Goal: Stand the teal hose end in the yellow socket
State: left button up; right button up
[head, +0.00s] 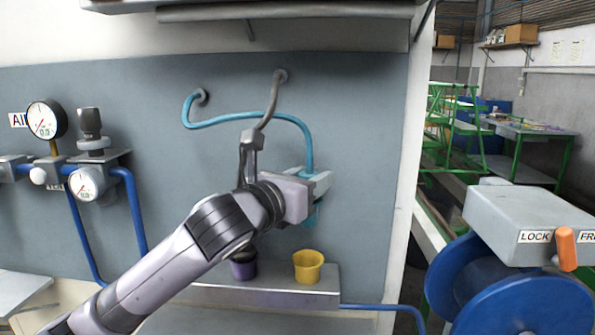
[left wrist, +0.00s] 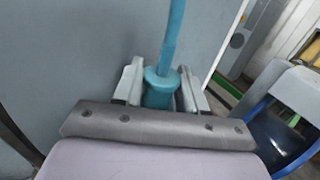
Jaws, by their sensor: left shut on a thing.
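My left gripper (head: 316,184) is shut on the teal hose end (head: 312,214) in front of the grey wall panel. In the left wrist view the teal hose end (left wrist: 158,90) sits between the two fingers of the left gripper (left wrist: 160,88), with the hose rising from it. The teal hose (head: 240,116) loops from a wall port down to the gripper. The yellow socket (head: 308,266) stands on a grey ledge, below the held end and apart from it. The hose end is partly hidden by the gripper. My right gripper is not in view.
A purple socket (head: 243,266) stands left of the yellow one, partly behind my arm. A grey hose (head: 270,104) hangs from the wall. Gauges (head: 46,119) and blue pipes are at left. A blue reel (head: 480,275) with a grey lock box (head: 530,222) stands at right.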

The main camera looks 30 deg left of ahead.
pick_arm(q)
jog(key=shift+f+b, duration=0.35)
jog(key=shift+f, duration=0.75)
jog(key=shift+f+b, duration=0.8)
jog(key=shift+f, duration=0.05)
jog(key=shift+f+b, duration=0.55)
jog(key=shift+b, duration=0.15)
jog(key=shift+r, duration=0.1)
jog(key=shift+p, duration=0.5)
jog(key=shift+f, duration=0.75)
jog(key=shift+f+b, duration=0.1)
jog(key=shift+b, duration=0.25)
